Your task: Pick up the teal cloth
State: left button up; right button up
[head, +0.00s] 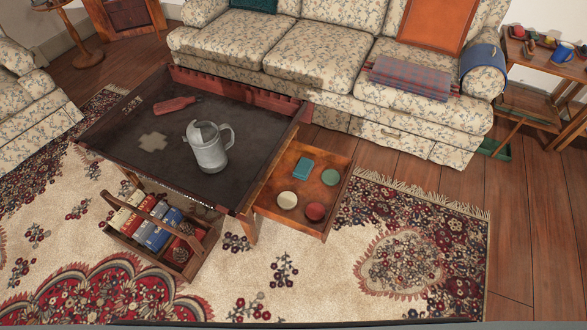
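A small flat teal rectangle (303,168) lies on the low wooden tray or drawer (268,199) at the right end of the dark coffee table. It may be the teal cloth, but it is too small to tell whether it is cloth or a box. A dark teal piece (254,5), a cushion or cloth, sits at the top edge on the sofa back and is cut off by the frame. Neither of my grippers is in view.
Around the teal rectangle are a green disc (330,177), a cream bowl (287,199) and a red one (315,211). A metal pitcher (209,153) stands on the coffee table (120,130). A wooden caddy (197,250) stands in front. The sofa (310,50) is behind; rug and floor at right are clear.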

aim_at(303, 167)
jog(key=u, duration=0.85)
jog(key=i, duration=0.55)
jog(key=z, duration=2.25)
